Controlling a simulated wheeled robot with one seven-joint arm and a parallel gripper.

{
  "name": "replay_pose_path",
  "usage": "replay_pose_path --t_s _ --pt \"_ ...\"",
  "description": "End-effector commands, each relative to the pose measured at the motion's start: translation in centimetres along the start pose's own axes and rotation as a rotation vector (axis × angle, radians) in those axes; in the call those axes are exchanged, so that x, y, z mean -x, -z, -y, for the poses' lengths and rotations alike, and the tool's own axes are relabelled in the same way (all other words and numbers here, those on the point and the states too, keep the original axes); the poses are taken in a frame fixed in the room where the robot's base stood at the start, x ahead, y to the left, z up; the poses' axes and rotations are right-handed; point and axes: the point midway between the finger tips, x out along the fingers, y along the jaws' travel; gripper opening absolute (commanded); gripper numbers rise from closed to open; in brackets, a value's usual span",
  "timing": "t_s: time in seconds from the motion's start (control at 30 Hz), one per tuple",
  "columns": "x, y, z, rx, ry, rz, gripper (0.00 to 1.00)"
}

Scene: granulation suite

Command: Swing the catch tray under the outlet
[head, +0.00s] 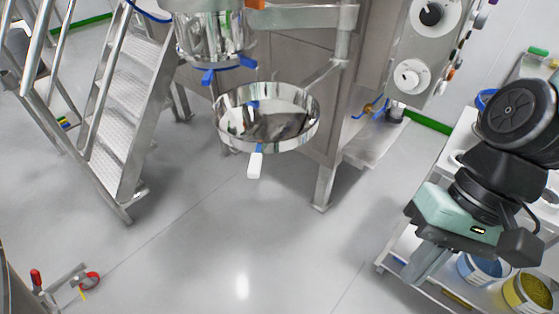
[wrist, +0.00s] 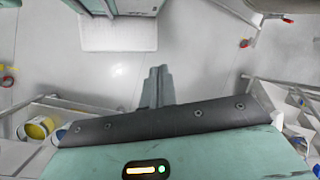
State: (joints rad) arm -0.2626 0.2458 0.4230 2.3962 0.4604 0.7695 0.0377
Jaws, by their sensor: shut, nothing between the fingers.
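The catch tray (head: 236,134) is a round, shiny steel pan in the middle of the head view. It hangs on a bent arm (head: 326,72) from the steel post, with a white handle (head: 255,165) at its front. The outlet (head: 212,45) is a steel cylinder with blue clamps, above and a little left of the tray. I cannot tell how far the two line up. My gripper (head: 415,277) is at the right, well apart from the tray, pointing down. Its fingers are together and empty in the wrist view (wrist: 157,72). The wrist view does not show the tray.
A steel staircase (head: 128,110) stands at the left. A control panel with dials (head: 410,75) is on the right of the machine. A shelf cart (head: 385,262) with tubs, one yellow (head: 528,292), stands beside my arm. The floor (head: 220,240) before the tray is clear.

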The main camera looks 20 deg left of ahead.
Motion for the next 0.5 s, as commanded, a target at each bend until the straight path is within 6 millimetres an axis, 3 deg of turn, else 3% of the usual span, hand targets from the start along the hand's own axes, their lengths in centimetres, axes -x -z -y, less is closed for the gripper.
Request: replay_pose_path --t_s 0.27,0.5 --pt "-1.0 5.2 4.7 -0.424 0.383 0.311 0.0" --pt "-0.7 11.9 7.0 -0.779 0.748 0.563 0.0"
